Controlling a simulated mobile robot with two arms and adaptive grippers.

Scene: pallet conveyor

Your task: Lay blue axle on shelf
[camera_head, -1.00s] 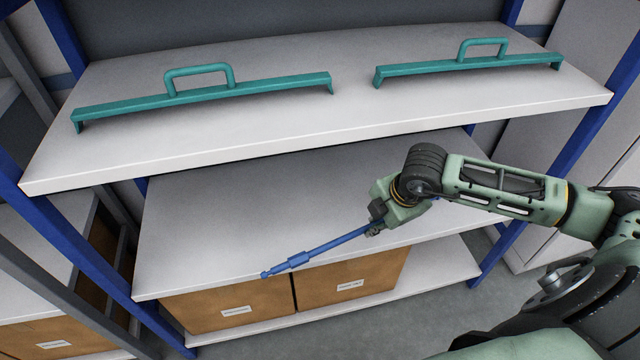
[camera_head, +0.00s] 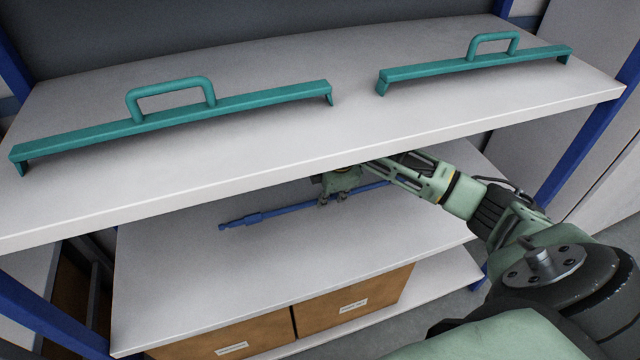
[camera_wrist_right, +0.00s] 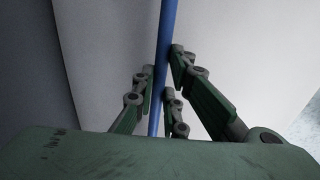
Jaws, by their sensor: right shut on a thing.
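The blue axle (camera_head: 265,214) is a long thin rod with a thicker section near its left end. It lies across the space above the middle shelf (camera_head: 200,265), under the upper shelf; whether it touches the surface I cannot tell. My right gripper (camera_head: 331,200) is shut on the blue axle near its middle, and the upper shelf's front edge partly hides the wrist. In the right wrist view the axle (camera_wrist_right: 165,45) runs between the green fingers (camera_wrist_right: 168,85). My left gripper is not in view.
The upper shelf (camera_head: 300,150) overhangs the arm closely and holds two teal handled bars (camera_head: 180,116) (camera_head: 475,66). Brown boxes (camera_head: 350,305) stand on the level below. Blue posts (camera_head: 590,145) flank the rack. The middle shelf's front left part is bare.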

